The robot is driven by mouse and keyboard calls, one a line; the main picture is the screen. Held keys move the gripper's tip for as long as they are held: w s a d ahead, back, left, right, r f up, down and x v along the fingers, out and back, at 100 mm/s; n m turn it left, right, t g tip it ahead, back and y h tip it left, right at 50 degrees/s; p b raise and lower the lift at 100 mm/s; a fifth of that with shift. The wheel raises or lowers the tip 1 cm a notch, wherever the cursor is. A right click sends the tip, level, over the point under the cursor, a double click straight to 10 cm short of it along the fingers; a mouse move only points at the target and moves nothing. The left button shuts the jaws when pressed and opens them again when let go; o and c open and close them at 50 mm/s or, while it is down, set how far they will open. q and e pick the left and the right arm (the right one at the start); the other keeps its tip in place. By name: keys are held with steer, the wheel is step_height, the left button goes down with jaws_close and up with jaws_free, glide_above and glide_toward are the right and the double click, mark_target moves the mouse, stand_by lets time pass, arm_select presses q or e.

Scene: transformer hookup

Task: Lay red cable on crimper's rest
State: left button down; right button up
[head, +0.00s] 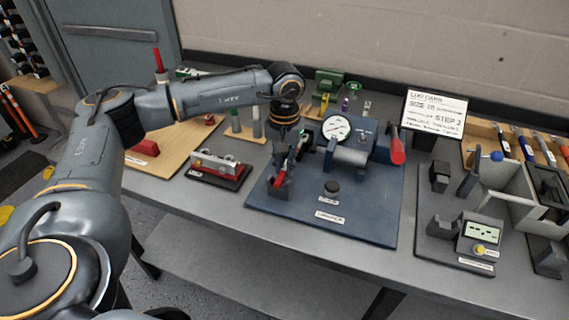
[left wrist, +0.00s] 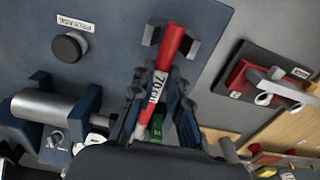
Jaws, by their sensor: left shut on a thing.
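The red cable (left wrist: 173,46) has a white band with black lettering. My left gripper (left wrist: 157,92) is shut on it around that band. In the left wrist view its red end lies between the two prongs of a dark rest (left wrist: 191,50); whether it touches the rest cannot be told. In the head view my left gripper (head: 288,150) points down over the left part of the crimper's blue base (head: 350,222), with the cable partly hidden by the fingers. The rest (head: 277,188) stands just below it. The crimper's press (head: 350,155) is to the right. My right gripper is not in view.
A pressure gauge (head: 337,127) and a red-handled lever (head: 397,148) are on the crimper. A red-and-grey fixture (head: 216,168) stands to the left. A tester with a display (head: 480,233) is to the right, below the lug card (head: 434,113). The base's front is mostly clear.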

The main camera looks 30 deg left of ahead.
arm_select(q)
steer(key=c, duration=1.2)
jaws_free()
steer(key=shift+r+p, duration=2.05)
steer(key=shift+r, duration=1.45)
